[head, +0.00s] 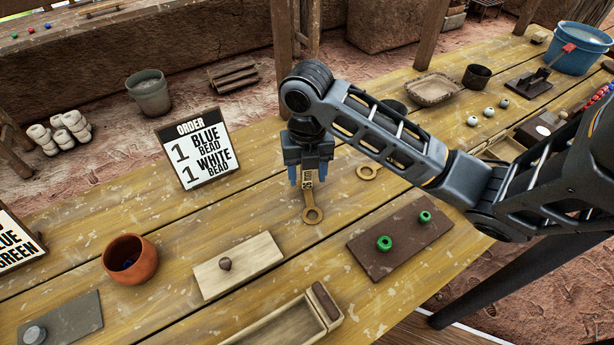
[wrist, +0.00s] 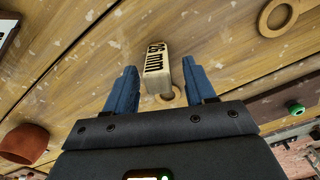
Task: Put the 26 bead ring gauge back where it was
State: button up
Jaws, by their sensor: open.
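The 26 bead ring gauge (head: 312,214) is a tan wooden ring with a handle and a pale block. It appears to lie on the yellow plank table just below my gripper (head: 307,178). In the wrist view its block (wrist: 156,62) reads "26 mm", and part of its ring shows behind the block's base. My gripper (wrist: 160,88) is open, with one blue finger on each side of the block and visible gaps. A second ring gauge (head: 368,172) lies to the right, partly hidden by my arm; its ring (wrist: 278,16) also shows in the wrist view.
An order sign (head: 198,150) stands to the left. A wooden block with a brown knob (head: 238,268), a dark board (head: 400,240) with two green beads, an orange pot (head: 130,260) and a wooden tray (head: 285,325) lie nearer. Bare planks surround the gauge.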

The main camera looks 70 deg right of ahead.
notch_tip(320, 180, up, 10)
jog(key=shift+f+p, duration=0.2)
jog(key=shift+p, duration=0.7)
jog(key=shift+r, duration=0.2)
jog(key=shift+w+a, duration=0.25)
jog(key=w+a+r+m+t+y, duration=0.2)
jog(key=w+a+r+m+t, duration=0.3)
jog(key=a, duration=0.4)
jog(key=w+a+r+m+t+y, duration=0.2)
jog(key=w+a+r+m+t, duration=0.15)
jog(key=w+a, duration=0.4)
jog(key=w+a+r+m+t+y, duration=0.2)
jog(key=w+a+r+m+t, duration=0.3)
jog(key=a, duration=0.6)
jog(key=s+f+m+h, duration=0.2)
jog(key=s+f+m, duration=0.2)
jog(key=s, duration=0.3)
jog(key=s+f+m+t+h, duration=0.1)
jog(key=s+f+m+h, duration=0.1)
jog(key=s+f+m, duration=0.35)
jog(key=s+f+m+h, duration=0.2)
jog(key=s+m, duration=0.1)
jog(key=s, duration=0.5)
jog(key=s+d, duration=0.4)
jog(key=s, duration=0.4)
jog(key=s+d+r+n, duration=0.1)
jog(key=s+d, duration=0.3)
jog(key=s, duration=0.4)
jog(key=shift+r, duration=0.2)
